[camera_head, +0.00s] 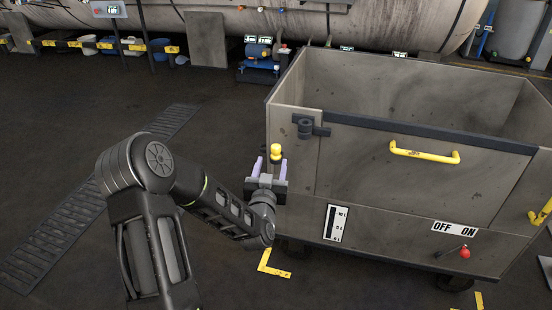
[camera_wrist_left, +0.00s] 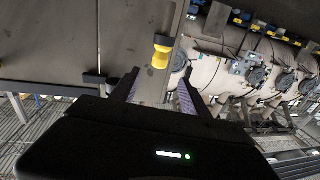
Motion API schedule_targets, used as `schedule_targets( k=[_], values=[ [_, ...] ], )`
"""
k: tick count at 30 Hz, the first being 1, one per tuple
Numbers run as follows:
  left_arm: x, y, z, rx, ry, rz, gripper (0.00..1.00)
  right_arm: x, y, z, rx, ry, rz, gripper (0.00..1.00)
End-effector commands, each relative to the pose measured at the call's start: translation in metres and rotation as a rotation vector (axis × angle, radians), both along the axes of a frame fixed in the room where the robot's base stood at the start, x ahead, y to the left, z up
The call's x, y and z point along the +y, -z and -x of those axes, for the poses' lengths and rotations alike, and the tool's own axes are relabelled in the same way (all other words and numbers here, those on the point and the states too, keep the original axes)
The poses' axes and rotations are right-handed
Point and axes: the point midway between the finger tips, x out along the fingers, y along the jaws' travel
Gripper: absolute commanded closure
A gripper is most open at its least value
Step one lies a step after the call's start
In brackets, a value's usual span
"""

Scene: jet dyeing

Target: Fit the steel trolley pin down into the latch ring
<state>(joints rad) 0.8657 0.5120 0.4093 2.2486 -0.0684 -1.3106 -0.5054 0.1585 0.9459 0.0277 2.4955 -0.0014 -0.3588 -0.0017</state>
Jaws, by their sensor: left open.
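The trolley pin shows as a yellow knobbed head (camera_head: 276,152) by the trolley's left front corner. No steel shank can be made out below it. My left gripper (camera_head: 270,168) is open, its pale purple fingers on either side just below the yellow head in the head view. In the left wrist view the yellow head (camera_wrist_left: 161,52) appears beyond the tips of the open fingers (camera_wrist_left: 156,82), apart from them. The dark latch ring (camera_head: 305,128) is on the trolley's front panel near its upper left corner, right of and above the pin head. My right gripper is out of view.
The large grey trolley (camera_head: 400,180) fills the right side, with a yellow handle (camera_head: 424,153) and a red-knobbed lever (camera_head: 464,253) on its front. A floor grating (camera_head: 60,230) lies at left. A long steel vessel (camera_head: 230,22) spans the back.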

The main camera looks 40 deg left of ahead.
Motion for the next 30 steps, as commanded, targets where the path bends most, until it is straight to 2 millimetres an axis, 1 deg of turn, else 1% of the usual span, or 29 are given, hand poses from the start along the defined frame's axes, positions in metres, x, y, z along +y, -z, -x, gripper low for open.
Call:
schedule_targets(
  k=[8,17,20,23,27,30],
  values=[
    [0.011,0.001,-0.021,-0.001,0.0,0.002,0.46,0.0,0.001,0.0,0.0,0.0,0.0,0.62],
    [0.012,0.001,-0.023,0.001,0.001,0.002,0.46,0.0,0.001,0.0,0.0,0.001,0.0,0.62],
    [0.015,0.002,-0.028,0.001,0.0,0.003,0.46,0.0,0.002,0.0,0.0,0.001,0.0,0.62],
    [0.02,0.004,-0.039,0.0,-0.001,0.004,0.46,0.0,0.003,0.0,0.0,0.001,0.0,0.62],
    [0.03,0.004,-0.058,-0.001,-0.001,0.003,0.46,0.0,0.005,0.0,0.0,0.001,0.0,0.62],
    [0.034,0.004,-0.067,0.0,0.0,0.002,0.46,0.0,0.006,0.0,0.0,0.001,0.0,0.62]
  ],
)
